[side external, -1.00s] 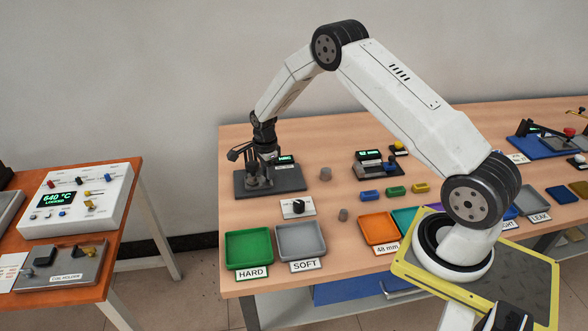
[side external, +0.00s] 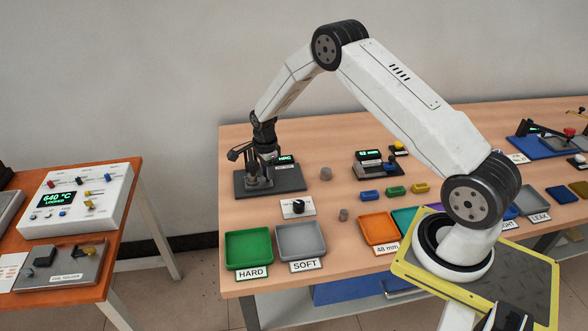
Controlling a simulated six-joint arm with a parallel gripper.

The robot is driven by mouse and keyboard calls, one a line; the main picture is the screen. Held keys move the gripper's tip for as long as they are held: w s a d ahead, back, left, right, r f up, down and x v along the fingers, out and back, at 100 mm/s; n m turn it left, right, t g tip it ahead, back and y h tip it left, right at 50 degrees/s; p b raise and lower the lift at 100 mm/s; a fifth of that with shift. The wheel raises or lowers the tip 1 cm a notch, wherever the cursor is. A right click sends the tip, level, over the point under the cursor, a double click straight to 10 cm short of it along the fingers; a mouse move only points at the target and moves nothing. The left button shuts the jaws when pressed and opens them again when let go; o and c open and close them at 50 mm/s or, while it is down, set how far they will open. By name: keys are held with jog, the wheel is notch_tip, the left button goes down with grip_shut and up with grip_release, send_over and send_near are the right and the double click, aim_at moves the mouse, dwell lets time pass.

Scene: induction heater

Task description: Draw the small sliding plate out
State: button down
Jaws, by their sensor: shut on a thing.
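My gripper (side external: 258,181) points down over the dark tester (side external: 288,182) at the left end of the wooden table. It is shut on a small part at the tester's left side. The fingers and the tester's dark parts blend together, so the outline of the held part is hidden. I cannot make out the small sliding plate clearly as a separate piece. A small green-lit display (side external: 286,158) stands at the back of the tester, right beside my gripper.
A black knob on a white plate (side external: 297,208), a green tray (side external: 249,248) and a grey tray (side external: 301,241) lie in front. An orange table (side external: 122,215) with a control box (side external: 75,200) is at the left, across a gap.

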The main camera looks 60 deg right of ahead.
jog(key=shift+d, duration=0.1)
jog(key=s+d, duration=0.7)
jog(key=shift+s+d, duration=0.2)
jog(key=shift+c, duration=2)
grip_release()
jog(key=shift+a, duration=0.1)
jog(key=shift+r, duration=0.1)
notch_tip(320, 180, up, 8)
jog(key=shift+f, duration=0.2)
